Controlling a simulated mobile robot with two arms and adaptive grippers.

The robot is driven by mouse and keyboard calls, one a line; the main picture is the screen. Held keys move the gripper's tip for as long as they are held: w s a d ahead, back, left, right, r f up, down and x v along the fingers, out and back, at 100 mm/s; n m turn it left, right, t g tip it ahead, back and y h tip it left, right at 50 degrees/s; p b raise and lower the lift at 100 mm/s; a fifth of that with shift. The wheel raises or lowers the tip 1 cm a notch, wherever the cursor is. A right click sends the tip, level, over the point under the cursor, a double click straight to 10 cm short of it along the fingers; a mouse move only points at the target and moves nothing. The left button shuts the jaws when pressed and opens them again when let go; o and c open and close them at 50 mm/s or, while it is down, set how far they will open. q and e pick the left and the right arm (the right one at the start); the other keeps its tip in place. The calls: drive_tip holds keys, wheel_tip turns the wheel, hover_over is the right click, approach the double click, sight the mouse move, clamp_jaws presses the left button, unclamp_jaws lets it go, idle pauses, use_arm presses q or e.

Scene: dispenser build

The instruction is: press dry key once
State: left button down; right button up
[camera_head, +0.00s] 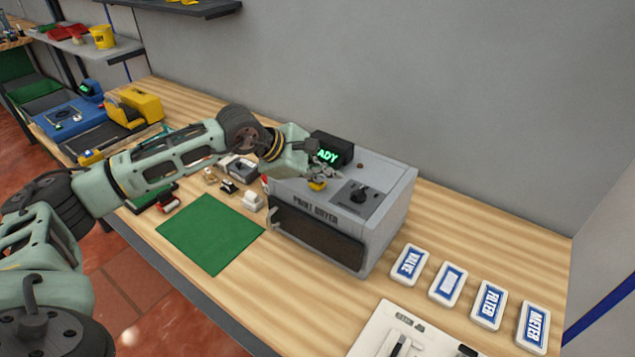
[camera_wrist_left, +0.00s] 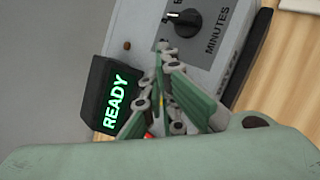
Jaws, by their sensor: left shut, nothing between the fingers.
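The grey paint dryer (camera_head: 400,212) stands on the wooden bench, with a dark front door and a black dial (camera_head: 361,194) on top. Its small black display (camera_head: 333,149) glows green; in the left wrist view the display (camera_wrist_left: 113,103) reads READY. A yellow key (camera_head: 317,185) sits on the dryer's top by my left gripper (camera_head: 328,172). My left gripper is shut and empty, its fingertips low over the dryer's top between display and dial. In the left wrist view the fingers (camera_wrist_left: 163,62) hide most of the key, so contact cannot be told. My right gripper is out of view.
A green mat (camera_head: 210,234) lies left of the dryer, with small parts behind it. Several labelled white blocks (camera_head: 447,284) and a white board (camera_head: 372,335) lie to the right. A yellow machine (camera_head: 133,107) stands at the far left. The grey wall is close behind.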

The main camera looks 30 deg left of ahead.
use_arm(q)
drive_tip(key=shift+f, duration=0.25)
drive_tip(key=shift+r, duration=1)
drive_tip(key=shift+r, duration=0.1)
wheel_tip(320, 180, up, 5)
drive_tip(key=p, duration=0.2)
drive_tip(key=shift+p, duration=0.35)
idle(0.5)
